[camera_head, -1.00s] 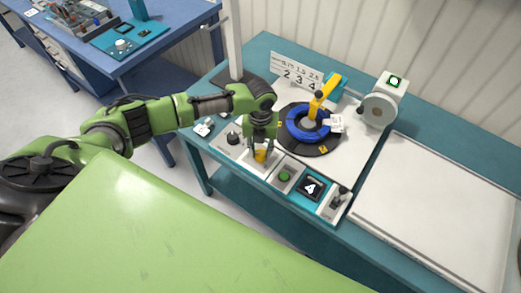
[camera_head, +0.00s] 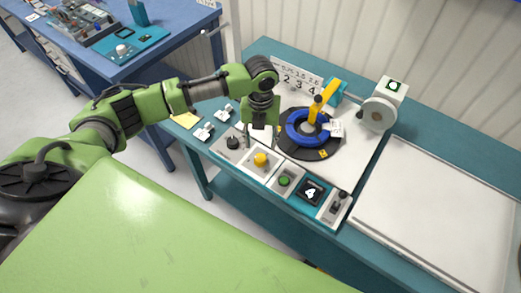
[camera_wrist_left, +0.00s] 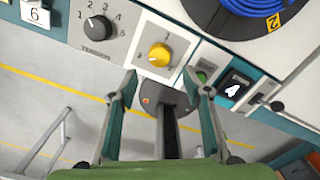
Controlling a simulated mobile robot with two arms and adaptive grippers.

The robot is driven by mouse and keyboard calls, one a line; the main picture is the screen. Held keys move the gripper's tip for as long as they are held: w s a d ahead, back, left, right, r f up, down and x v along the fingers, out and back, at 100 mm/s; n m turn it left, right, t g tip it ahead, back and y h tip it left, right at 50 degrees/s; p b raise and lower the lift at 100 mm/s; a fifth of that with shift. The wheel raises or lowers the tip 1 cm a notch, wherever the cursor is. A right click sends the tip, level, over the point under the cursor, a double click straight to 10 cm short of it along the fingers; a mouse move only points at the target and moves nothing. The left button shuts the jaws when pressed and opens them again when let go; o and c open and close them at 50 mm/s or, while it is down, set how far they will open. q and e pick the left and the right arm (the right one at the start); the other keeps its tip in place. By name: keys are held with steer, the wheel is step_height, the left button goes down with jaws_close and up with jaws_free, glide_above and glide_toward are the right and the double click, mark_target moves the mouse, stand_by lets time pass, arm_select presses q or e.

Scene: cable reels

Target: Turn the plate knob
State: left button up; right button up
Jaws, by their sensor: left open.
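The round yellow knob (camera_head: 261,160) sits on a white panel at the front of the teal bench. It also shows in the wrist view (camera_wrist_left: 159,56), with small numerals around it. My left gripper (camera_head: 261,142) is open and empty, above and slightly behind the knob, apart from it. In the wrist view the two fingertips (camera_wrist_left: 160,78) are spread to either side below the knob in the picture. A dark round plate (camera_head: 333,152) carrying a blue cable coil (camera_head: 303,135) lies behind the panels. My right gripper is not in view.
A black knob (camera_head: 233,143), labelled TENSION in the wrist view, is left of the yellow one. A green button (camera_head: 284,181), a display (camera_head: 311,192) and a black lever (camera_head: 341,195) are to its right. A white board (camera_head: 440,215) lies at the right.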

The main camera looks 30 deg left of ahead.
arm_select(q)
step_height(320, 180, up, 4)
steer(key=shift+f, duration=0.1)
stand_by(0.5)
